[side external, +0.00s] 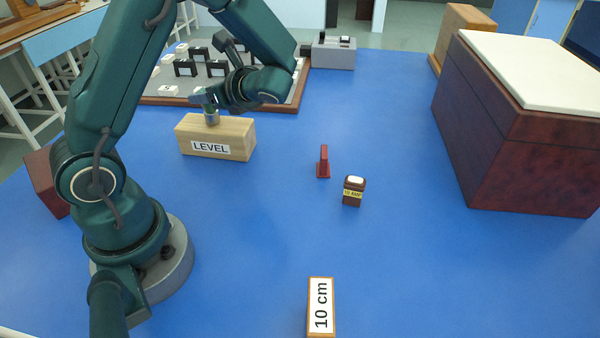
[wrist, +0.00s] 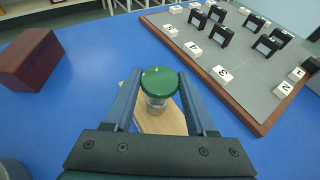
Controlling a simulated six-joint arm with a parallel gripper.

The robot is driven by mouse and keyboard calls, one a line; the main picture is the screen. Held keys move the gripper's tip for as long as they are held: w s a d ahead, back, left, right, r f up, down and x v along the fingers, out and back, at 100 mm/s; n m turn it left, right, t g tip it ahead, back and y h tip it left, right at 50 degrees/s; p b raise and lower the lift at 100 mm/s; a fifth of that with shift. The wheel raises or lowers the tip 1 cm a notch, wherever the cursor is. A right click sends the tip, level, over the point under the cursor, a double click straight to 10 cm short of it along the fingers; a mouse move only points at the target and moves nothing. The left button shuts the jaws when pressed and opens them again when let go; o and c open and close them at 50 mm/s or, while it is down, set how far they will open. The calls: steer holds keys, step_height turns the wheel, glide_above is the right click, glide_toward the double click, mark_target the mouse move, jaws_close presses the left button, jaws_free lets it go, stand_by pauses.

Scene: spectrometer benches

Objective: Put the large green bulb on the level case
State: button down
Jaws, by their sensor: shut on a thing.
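The large green bulb (wrist: 159,82) has a round green top and a pale metallic lower part, and it is between my gripper's fingers in the wrist view. My gripper (side external: 208,98) is shut on it. The level case (side external: 216,147) is a pale wooden block with a white LEVEL label on its front. The bulb's metallic base (side external: 211,118) shows at the top face of the case, toward its middle; I cannot tell whether it touches. In the wrist view the case (wrist: 165,122) lies below the bulb, partly hidden by the bulb and fingers.
A grey board (side external: 285,92) with black holders and white labels lies behind the case. A dark red block (wrist: 32,60) is left of it. A small red piece (side external: 323,162), a brown labelled bottle (side external: 353,191) and a large dark chest (side external: 500,125) stand right. Blue table between is clear.

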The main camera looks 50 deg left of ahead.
steer(key=shift+f, duration=0.15)
steer(key=shift+c, duration=1.1)
jaws_free()
steer(key=v, duration=1.2)
steer(key=s+d+n+t+h, duration=0.7)
steer(key=d+n+h, duration=0.5)
steer(key=n, duration=0.4)
steer(key=shift+s+d+t+h, duration=0.3)
steer(key=shift+s+h, duration=0.3)
steer(key=shift+s, duration=0.05)
